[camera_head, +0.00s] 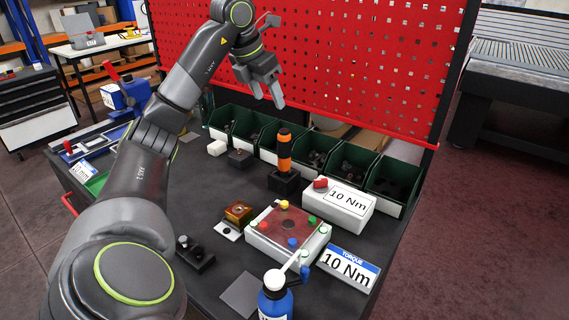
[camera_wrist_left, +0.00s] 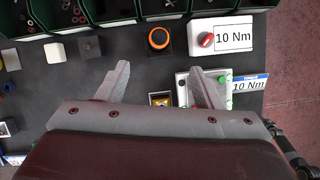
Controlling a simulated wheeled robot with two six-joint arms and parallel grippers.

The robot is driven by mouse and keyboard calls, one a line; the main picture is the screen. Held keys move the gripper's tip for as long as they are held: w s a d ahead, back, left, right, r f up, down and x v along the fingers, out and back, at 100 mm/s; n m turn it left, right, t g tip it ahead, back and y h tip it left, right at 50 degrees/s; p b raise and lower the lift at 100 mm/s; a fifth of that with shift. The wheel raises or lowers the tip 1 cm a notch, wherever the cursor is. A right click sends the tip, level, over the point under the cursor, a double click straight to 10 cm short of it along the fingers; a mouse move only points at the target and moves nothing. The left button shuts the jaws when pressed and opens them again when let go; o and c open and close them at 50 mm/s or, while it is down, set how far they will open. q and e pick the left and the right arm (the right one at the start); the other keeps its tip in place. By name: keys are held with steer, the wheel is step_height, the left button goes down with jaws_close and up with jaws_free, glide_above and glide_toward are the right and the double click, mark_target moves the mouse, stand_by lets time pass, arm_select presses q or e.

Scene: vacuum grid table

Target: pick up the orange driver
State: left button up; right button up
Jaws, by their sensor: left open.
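The orange driver (camera_head: 284,150) stands upright in a black holder (camera_head: 284,183) on the table, in front of the green bins. In the left wrist view the driver (camera_wrist_left: 159,38) shows from above as an orange ring with a dark centre, beyond the fingertips. My left gripper (camera_head: 268,103) is open and empty, above and a little left of the driver in the head view. In the left wrist view its two fingers (camera_wrist_left: 160,70) are spread apart, with the driver between their directions but farther out. My right gripper is not in view.
A white box marked 10 Nm (camera_head: 332,207) stands right of the driver. A fixture with coloured knobs (camera_head: 287,234) and a blue bottle (camera_head: 275,299) are nearer. Green bins (camera_head: 255,130) line the back below a red pegboard (camera_head: 330,60).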

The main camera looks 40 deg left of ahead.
arm_select(q)
steer(key=b, duration=0.5)
glide_toward(286, 142)
steer(key=shift+w+a+f, duration=0.3)
steer(key=shift+w+f, duration=0.15)
steer(key=shift+w, duration=0.05)
steer(key=shift+w+a+f, duration=0.35)
steer(key=shift+w+f, duration=0.1)
steer(key=shift+w, duration=0.05)
steer(key=p+x, duration=0.1)
steer(key=x, duration=0.2)
steer(key=shift+w+f, duration=0.15)
steer(key=shift+f, duration=0.1)
steer(key=shift+p+x, duration=0.65)
steer(key=shift+x, duration=2.45)
steer(key=shift+a, duration=0.15)
steer(key=shift+c, duration=0.4)
